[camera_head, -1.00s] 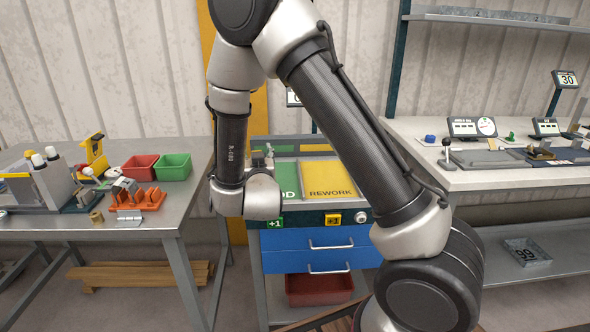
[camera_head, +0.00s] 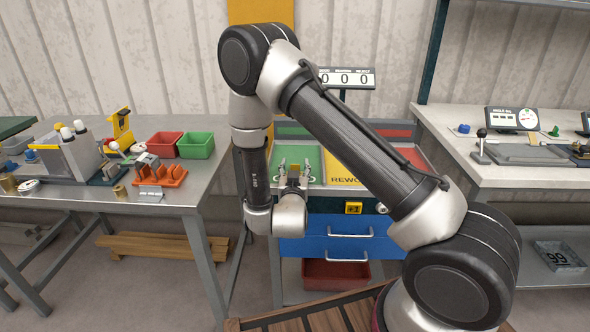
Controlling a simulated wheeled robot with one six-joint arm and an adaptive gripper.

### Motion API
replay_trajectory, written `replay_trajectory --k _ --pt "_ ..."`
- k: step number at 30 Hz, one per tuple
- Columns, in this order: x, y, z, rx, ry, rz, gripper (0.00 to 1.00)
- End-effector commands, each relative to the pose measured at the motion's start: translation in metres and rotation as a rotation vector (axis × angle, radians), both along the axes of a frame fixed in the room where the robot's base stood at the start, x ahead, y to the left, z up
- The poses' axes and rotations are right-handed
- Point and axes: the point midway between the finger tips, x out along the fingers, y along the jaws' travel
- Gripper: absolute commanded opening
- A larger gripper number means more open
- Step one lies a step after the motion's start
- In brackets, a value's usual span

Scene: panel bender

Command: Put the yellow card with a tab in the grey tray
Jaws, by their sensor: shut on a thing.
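My gripper (camera_head: 294,168) shows small, in front of the green panel of the bench at the centre. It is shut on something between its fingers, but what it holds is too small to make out. I cannot make out the yellow card with a tab anywhere.
The centre bench has a green panel (camera_head: 262,172), a yellow REWORK panel (camera_head: 345,170) and blue drawers (camera_head: 325,226). The left table (camera_head: 95,205) holds a red bin (camera_head: 164,145), a green bin (camera_head: 196,146) and an orange rack (camera_head: 161,176). A pale counter (camera_head: 480,172) stands at right.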

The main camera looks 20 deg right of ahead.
Motion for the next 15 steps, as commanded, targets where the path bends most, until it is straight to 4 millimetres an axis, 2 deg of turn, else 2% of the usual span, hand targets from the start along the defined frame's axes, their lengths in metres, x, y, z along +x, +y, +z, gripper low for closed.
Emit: replay_trajectory --k 10,11,12,14,15 --pt "0.0001 0.0000 -0.0029 0.000 0.000 0.000 0.38" --pt "0.0001 0.0001 -0.0023 0.001 -0.001 0.000 0.56" --pt "0.0001 0.0001 -0.0022 0.001 -0.001 0.000 0.63" --pt "0.0001 0.0001 -0.0021 0.001 -0.001 0.000 0.72" --pt "0.0001 0.0001 -0.0021 0.001 -0.001 0.000 0.72"
